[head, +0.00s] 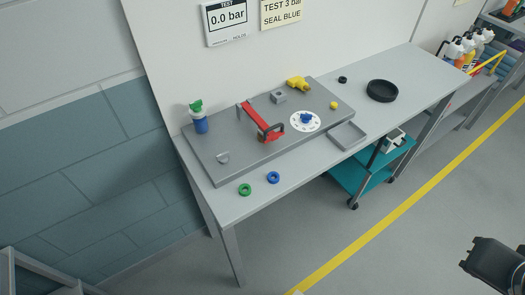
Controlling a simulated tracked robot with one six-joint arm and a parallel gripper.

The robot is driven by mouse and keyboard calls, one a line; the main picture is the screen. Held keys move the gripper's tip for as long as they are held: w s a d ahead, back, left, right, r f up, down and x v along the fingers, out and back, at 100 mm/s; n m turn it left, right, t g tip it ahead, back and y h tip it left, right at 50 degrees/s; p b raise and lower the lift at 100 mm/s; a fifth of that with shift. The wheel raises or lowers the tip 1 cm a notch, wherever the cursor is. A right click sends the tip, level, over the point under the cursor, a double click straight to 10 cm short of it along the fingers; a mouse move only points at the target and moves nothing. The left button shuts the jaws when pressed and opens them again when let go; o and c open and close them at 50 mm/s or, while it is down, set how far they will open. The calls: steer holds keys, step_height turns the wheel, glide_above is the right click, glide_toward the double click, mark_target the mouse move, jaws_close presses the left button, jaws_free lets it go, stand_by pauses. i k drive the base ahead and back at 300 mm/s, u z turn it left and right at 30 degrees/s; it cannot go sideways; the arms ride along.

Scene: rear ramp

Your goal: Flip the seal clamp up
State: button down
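The seal clamp (259,121) is a red bar with a dark bracket at its near end. A dark part of my arm, seemingly my gripper (484,268), shows at the bottom right edge, far from the clamp and off the bench. Its fingers cannot be made out.
A green ring (245,190) and a blue ring (273,177) lie on the bench's front edge. A blue bottle with a green top (199,118), a yellow fitting (297,83), a grey tray (347,136) and a black bowl (382,91) stand around. A teal cart (348,178) is below. The floor in front is clear.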

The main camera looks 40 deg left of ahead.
mark_target(264, 129)
steer(key=k, duration=0.35)
steer(key=u, duration=2.3)
steer(key=i, duration=0.5)
steer(key=u, duration=0.1)
